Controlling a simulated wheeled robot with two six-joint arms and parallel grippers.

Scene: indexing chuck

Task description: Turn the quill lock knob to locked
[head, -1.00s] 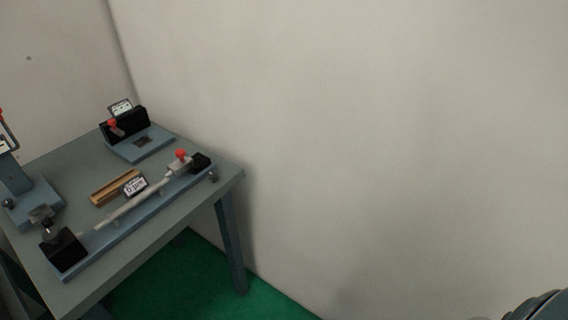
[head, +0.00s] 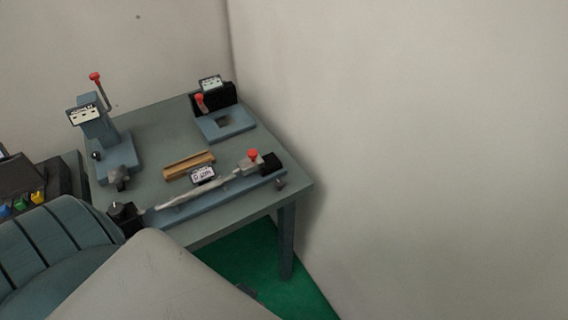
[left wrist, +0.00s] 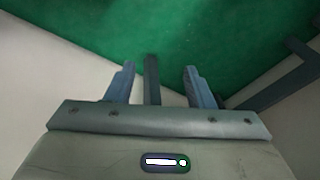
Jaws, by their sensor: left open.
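A long blue bed fixture (head: 210,196) lies along the near side of the bench, with a pale bar along it. At its right end is a grey and black block with a red knob (head: 253,153). A small dark knob (head: 279,183) sits at the bed's right end. I cannot tell which one is the quill lock knob, or its setting. A black block (head: 125,216) is at the left end, partly hidden by my arm. My left gripper (left wrist: 159,72) is open and empty in the left wrist view, above green floor and away from the fixture. My right gripper is not in view.
The bench (head: 160,140) also holds a press-like stand (head: 100,130) with a red-tipped lever, a blue plate fixture (head: 225,124) and a wooden block (head: 189,165). A dark box with coloured buttons (head: 25,200) is at left. Walls stand behind and right.

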